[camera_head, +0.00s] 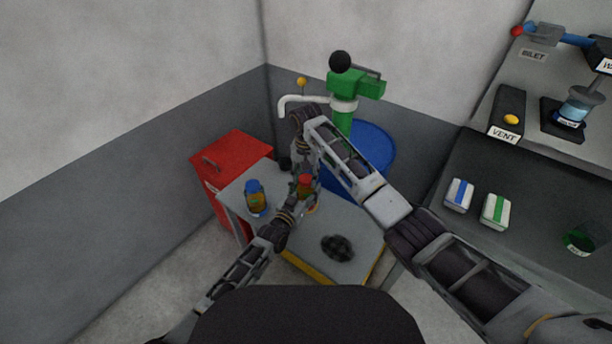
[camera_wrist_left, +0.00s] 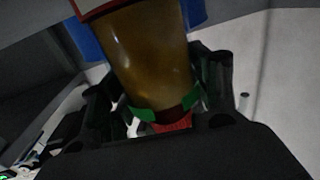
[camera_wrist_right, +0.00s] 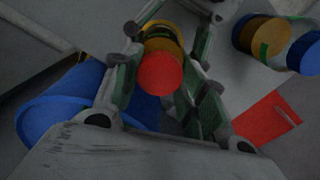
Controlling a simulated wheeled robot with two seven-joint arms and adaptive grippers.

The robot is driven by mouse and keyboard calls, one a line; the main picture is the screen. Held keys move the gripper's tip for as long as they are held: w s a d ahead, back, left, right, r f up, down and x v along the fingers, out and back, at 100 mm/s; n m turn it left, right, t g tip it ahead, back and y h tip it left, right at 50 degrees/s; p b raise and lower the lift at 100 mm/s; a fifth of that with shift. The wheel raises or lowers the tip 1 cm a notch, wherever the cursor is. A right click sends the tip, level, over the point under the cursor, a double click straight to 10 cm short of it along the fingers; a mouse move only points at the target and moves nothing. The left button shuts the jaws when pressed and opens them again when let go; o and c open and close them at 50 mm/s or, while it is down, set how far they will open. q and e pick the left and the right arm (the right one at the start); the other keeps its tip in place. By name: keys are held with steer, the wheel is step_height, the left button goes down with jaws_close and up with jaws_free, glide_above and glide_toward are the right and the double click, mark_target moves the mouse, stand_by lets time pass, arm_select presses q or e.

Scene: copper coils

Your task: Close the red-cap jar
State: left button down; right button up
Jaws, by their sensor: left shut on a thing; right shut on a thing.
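My left gripper (camera_head: 298,197) is shut on the jar's body from the front left. In the left wrist view the amber body (camera_wrist_left: 150,60) fills the space between the green finger pads. My right gripper (camera_head: 304,172) comes from above and is shut on the cap. In the right wrist view the red cap (camera_wrist_right: 160,73) sits between its fingers. Whether the cap is fully seated is hidden.
A blue-cap jar (camera_head: 256,198) stands on the table (camera_head: 233,194), left of the grippers; a dark lobed object (camera_head: 338,248) lies near its front. A red cabinet (camera_head: 228,150) is behind left, a blue drum (camera_head: 376,148) behind right. A dark bench (camera_head: 470,165) stands right.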

steer(key=m, duration=0.4)
steer(key=shift+a+r, duration=0.1)
steer(key=m, duration=0.8)
steer(key=shift+m, duration=0.3)
steer(key=m, duration=0.3)
steer(key=shift+m, duration=0.3)
steer(key=o, duration=0.7)
